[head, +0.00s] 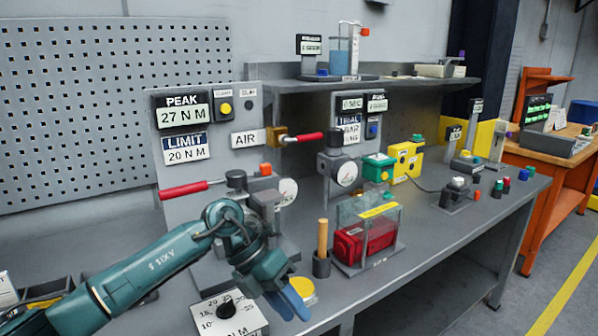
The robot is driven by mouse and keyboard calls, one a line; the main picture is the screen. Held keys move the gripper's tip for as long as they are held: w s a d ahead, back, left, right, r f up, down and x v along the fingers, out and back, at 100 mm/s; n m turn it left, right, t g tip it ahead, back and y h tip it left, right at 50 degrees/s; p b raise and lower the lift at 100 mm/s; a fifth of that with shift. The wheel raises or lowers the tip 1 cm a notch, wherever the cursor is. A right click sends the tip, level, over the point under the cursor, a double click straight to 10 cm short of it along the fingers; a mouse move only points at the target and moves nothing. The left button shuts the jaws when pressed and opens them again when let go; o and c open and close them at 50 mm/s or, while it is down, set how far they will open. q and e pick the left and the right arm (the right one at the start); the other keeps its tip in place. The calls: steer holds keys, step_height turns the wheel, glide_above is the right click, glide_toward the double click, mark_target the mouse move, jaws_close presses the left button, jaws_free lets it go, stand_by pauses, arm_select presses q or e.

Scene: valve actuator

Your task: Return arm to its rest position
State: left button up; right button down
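My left arm, teal, comes in from the lower left. Its gripper (288,303), with blue fingers, points down over the front of the grey bench (420,262). It is beside a yellow round piece (303,286) and to the right of a dial box (228,312) marked in N M. The fingers look close together, but I cannot tell whether they are open or shut, and I see nothing clearly held. Whether the fingers touch the yellow piece is unclear. My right gripper is not in view.
A panel reads PEAK 27 (185,115) and LIMIT 20. A red lever (183,189) sticks out left, behind my arm. A wooden-handled tool (322,240) stands in a holder beside a clear-guarded red unit (365,238).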

arm_select(q)
steer(key=s+d+r+n+h, duration=0.2)
steer(key=s+d+n+h, duration=0.2)
steer(key=s+d+h, duration=0.45)
steer(key=w+a+f+n+t+y+p, duration=0.1)
steer(key=a+f+n+t+y, duration=0.35)
steer(key=n+t, duration=0.75)
steer(key=w+a+f+n+t+y, duration=0.15)
steer(key=a+f+n+t, duration=0.45)
steer(key=n, duration=1)
steer(key=s+a+f+n+g+y, duration=0.5)
steer(key=s+a+f+n, duration=0.3)
steer(key=s+f, duration=0.5)
steer(key=shift+s+a+f+y+p, duration=0.2)
steer(key=shift+a+y+p, duration=0.15)
steer(key=shift+a+y, duration=0.4)
